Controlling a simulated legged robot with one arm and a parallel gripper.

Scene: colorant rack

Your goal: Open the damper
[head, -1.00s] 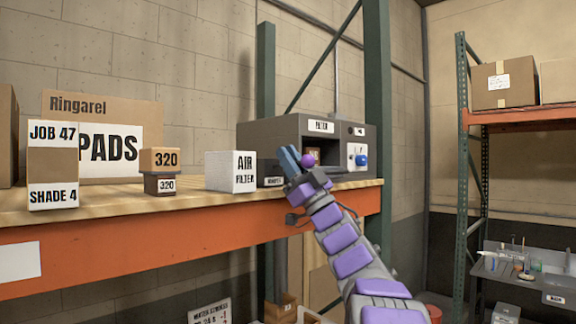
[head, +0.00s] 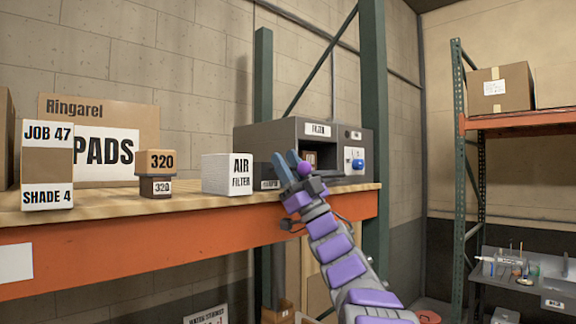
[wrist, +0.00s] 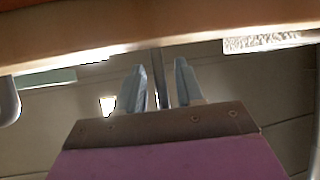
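A dark grey box labelled FILTER (head: 258,140) stands on the shelf, with an open dark bay in its front. A blue knob (head: 358,163) sits on the pale panel at its right. A small label (head: 271,184) low at its left front is too small to read surely. I cannot tell which part is the damper. My gripper (head: 287,163) is in front of the box's left part, its blue fingers apart and empty, hiding part of the bay's left edge. In the wrist view the two fingers (wrist: 160,85) stand apart with a clear gap.
A white AIR FILTER box (head: 228,174), stacked 320 blocks (head: 156,162) and a JOB 47 box (head: 47,165) stand on the wooden shelf left of my gripper. An orange beam (head: 150,240) runs along the shelf front. A green post (head: 374,100) rises right of the FILTER box.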

